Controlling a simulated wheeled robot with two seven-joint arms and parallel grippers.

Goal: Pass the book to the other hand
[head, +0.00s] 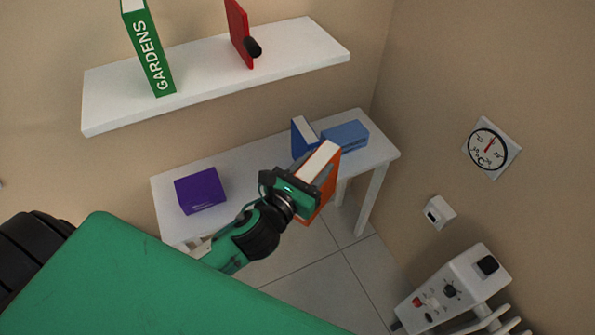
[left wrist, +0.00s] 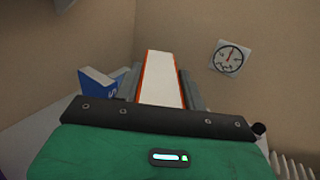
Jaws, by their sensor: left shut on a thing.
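An orange book (head: 329,189) with white page edges is held between the fingers of my left gripper (head: 312,180). In the left wrist view the book (left wrist: 161,80) stands between the two grey fingers of the gripper (left wrist: 160,90), its white page edge facing the camera. My left gripper is shut on it. In the head view the book appears in front of the front edge of the white table, and the gripper hides part of it. My right gripper is not seen in either view.
A white table (head: 240,164) holds a purple box (head: 200,190), a blue book (head: 303,137) and a light-blue box (head: 345,136). A white shelf (head: 210,75) above carries a green book (head: 148,50) and a red bookend (head: 238,32). A heater (head: 450,290) stands at the right.

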